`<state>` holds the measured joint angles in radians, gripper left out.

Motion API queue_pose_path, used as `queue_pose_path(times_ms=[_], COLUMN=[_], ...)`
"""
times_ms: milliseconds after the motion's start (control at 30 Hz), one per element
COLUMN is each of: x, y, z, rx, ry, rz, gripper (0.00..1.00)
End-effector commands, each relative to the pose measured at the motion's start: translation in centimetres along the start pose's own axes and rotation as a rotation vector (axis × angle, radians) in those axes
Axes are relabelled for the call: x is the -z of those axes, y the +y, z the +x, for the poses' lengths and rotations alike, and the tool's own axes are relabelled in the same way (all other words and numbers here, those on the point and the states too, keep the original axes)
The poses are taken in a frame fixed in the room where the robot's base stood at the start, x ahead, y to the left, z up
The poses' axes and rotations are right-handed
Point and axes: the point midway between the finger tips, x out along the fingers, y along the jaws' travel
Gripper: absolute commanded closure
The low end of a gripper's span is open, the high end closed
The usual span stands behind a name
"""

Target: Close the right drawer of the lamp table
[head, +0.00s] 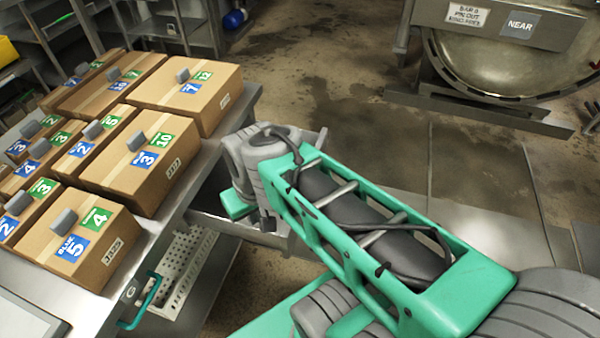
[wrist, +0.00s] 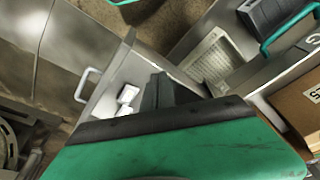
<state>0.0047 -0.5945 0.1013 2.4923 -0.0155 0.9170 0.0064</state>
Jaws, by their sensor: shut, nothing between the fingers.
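The lamp table (head: 215,150) is a steel table at the left of the head view, with cartons on top. Its right drawer stands open, pulled out from the table edge; its side wall (head: 225,226) shows below my wrist, and my arm hides most of it. In the wrist view the drawer front (wrist: 110,78) has a pale bar handle (wrist: 88,84), and small white items (wrist: 127,97) lie inside. My gripper (wrist: 159,82) is shut and empty, its dark fingers over or in the drawer, behind its front. I cannot tell whether they touch it.
Several labelled cartons (head: 155,150) crowd the tabletop. A round steel vessel (head: 500,60) stands at the back right. Wet floor (head: 350,110) lies open between.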

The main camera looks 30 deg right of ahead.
Motion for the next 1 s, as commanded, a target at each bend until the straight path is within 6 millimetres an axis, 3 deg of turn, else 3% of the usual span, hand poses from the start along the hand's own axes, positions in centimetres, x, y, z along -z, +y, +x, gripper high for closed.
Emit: queue_pose_path(times_ms=[67, 167, 267, 333, 433, 500, 600, 700, 767, 1000], x=[0.6, 2.2, 4.0, 4.6, 3.7, 2.0, -0.9, -3.2, -3.8, -3.8], y=[1.0, 3.9, 9.0, 13.5, 20.6, 25.1, 30.1, 32.7, 33.5, 33.1], z=[0.1, 0.5, 1.3, 2.1, 3.1, 3.7, 4.2, 4.5, 4.6, 7.3], rx=[0.004, 0.020, 0.054, 0.084, 0.136, 0.176, 0.231, 0.272, 0.284, 0.289], ry=[-0.011, -0.039, -0.080, -0.111, -0.157, -0.191, -0.233, -0.263, -0.271, -0.278], rz=[0.096, 0.377, 0.799, 1.128, 1.594, 1.890, 2.220, 2.417, 2.477, 2.503], gripper=[1.00, 1.00, 1.00, 1.00, 1.00, 1.00, 1.00, 1.00, 1.00, 1.00])
